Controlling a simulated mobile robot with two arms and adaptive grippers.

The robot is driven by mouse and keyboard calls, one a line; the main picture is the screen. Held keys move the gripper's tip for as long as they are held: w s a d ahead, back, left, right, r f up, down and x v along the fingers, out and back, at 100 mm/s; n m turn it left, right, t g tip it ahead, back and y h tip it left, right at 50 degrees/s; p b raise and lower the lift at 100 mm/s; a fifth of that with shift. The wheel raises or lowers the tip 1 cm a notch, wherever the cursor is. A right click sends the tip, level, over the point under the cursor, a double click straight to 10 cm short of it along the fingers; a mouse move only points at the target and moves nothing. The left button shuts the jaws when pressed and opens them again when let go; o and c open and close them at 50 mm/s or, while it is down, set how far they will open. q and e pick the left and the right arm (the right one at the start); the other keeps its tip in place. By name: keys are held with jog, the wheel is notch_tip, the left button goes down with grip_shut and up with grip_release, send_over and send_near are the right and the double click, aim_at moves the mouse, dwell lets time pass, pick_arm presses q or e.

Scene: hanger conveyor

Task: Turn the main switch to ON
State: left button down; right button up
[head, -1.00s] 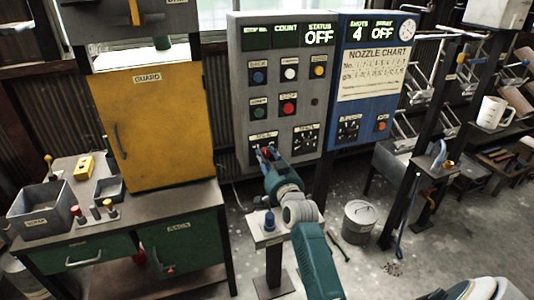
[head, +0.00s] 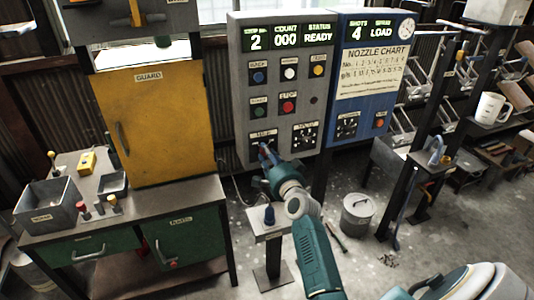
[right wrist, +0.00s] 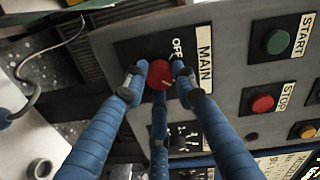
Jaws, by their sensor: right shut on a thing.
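The main switch is a red round knob (right wrist: 160,76) on a black plate beside the MAIN label, with the OFF mark beside it in the right wrist view. My right gripper (right wrist: 158,82) has its blue fingers closed around this knob. In the head view the right gripper (head: 265,155) reaches the lower left of the grey control panel (head: 241,100) and hides the knob. The ON mark is not visible. The grey panel's displays are lit and read 2, 000 and READY. My left gripper is not in view.
START and STOP buttons (right wrist: 263,103) sit close to the switch, with a black dial (head: 305,135) to its right. A blue panel (head: 340,103) adjoins, reading 4 and LOAD. A yellow guard (head: 160,115) stands left. A small pedestal (head: 269,233) and grey bucket (head: 358,215) stand below.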

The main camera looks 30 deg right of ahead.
jog(key=shift+d+r+m, duration=0.2)
jog(key=shift+r+m, duration=0.1)
jog(key=shift+m, duration=0.4)
jog(key=o, duration=0.9)
jog(key=shift+o, duration=1.3)
jog(key=shift+f, duration=0.2)
jog(key=v, duration=1.2)
